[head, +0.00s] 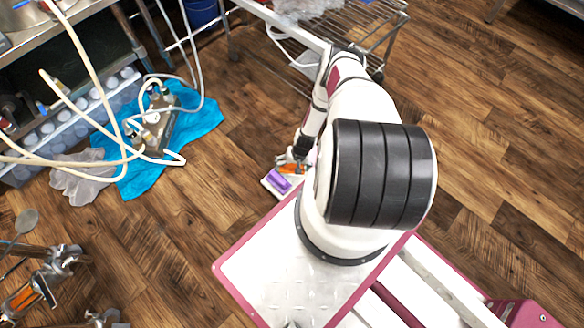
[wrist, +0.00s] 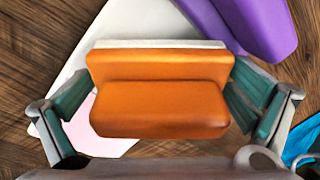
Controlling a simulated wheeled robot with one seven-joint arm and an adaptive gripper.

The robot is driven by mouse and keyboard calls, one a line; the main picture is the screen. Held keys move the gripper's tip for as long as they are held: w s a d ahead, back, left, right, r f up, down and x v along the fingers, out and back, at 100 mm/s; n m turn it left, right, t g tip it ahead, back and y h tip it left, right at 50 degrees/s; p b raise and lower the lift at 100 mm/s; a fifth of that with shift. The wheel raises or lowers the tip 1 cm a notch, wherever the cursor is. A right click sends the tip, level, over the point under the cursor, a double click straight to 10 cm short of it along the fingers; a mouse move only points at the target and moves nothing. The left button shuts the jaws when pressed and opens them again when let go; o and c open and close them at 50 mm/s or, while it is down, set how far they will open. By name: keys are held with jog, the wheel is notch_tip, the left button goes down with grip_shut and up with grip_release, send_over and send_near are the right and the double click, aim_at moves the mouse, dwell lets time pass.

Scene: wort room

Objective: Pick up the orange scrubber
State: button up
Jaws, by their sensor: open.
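The orange scrubber (wrist: 160,95) lies in the middle of the wrist view, with a thin pale layer along its far edge. My gripper (wrist: 158,108) is open, with one teal-padded finger at the left end of the scrubber and the other at its right end. The right finger looks very close to it; I cannot tell whether it touches. In the head view the scrubber shows as a small orange patch (head: 291,169) beneath my gripper (head: 290,161), partly hidden by it.
A purple scrubber (wrist: 245,25) lies close beside the orange one; both are at a white board (wrist: 75,75). A blue cloth (head: 195,112) with hoses and metal fittings lies to the left. A wire rack (head: 375,35) stands behind.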

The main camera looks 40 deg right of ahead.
jog(key=c, duration=1.2)
jog(key=shift+o, duration=0.2)
jog(key=shift+r, duration=0.1)
notch_tip(320, 180, up, 10)
jog(key=p, duration=0.4)
